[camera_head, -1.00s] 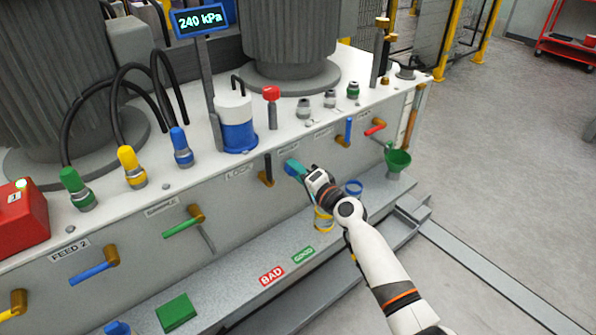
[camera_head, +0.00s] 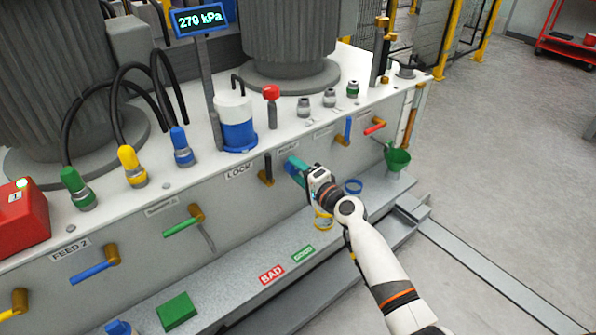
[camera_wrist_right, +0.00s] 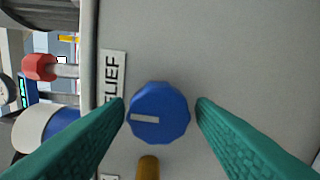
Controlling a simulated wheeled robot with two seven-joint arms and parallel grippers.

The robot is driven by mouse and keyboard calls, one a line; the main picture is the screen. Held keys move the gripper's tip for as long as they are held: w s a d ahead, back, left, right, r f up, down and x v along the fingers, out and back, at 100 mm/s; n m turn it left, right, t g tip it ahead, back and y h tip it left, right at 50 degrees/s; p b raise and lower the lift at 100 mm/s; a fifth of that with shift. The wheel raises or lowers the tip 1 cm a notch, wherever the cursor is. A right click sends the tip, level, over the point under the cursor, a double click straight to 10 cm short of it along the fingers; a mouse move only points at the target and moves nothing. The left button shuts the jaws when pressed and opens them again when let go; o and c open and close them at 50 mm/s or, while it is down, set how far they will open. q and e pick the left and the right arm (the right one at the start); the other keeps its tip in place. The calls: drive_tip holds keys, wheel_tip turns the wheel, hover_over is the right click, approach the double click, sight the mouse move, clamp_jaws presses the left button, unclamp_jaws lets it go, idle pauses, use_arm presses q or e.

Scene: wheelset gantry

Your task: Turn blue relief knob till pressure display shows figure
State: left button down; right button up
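The blue relief knob (camera_wrist_right: 158,110) is on the grey front panel, beside a partly covered RELIEF label (camera_wrist_right: 112,80). A white mark lies across its face, to the left of centre. The teal fingers of my right gripper (camera_head: 294,166) stand on either side of the knob, with a narrow gap on each side in the right wrist view. In the head view my fingers mostly hide the knob. The pressure display (camera_head: 200,19) on its post reads 270 kPa. My left gripper is not in view.
Left of my right gripper is a dark lever (camera_head: 267,167) by the LOCK label. Blue (camera_head: 348,131) and red (camera_head: 375,127) levers are to its right, with a green funnel (camera_head: 397,158). Below is a ledge with BAD (camera_head: 271,274) and green labels.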

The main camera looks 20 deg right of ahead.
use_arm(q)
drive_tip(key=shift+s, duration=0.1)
use_arm(e)
drive_tip(key=shift+o, duration=0.6)
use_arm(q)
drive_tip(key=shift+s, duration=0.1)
use_arm(e)
drive_tip(key=shift+s+d, duration=0.1)
drive_tip(key=shift+s, duration=0.2)
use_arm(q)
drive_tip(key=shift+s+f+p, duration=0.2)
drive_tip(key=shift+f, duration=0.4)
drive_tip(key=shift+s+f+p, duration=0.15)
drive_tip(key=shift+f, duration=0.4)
use_arm(e)
drive_tip(key=v, duration=1.1)
drive_tip(key=shift+s+d, duration=0.15)
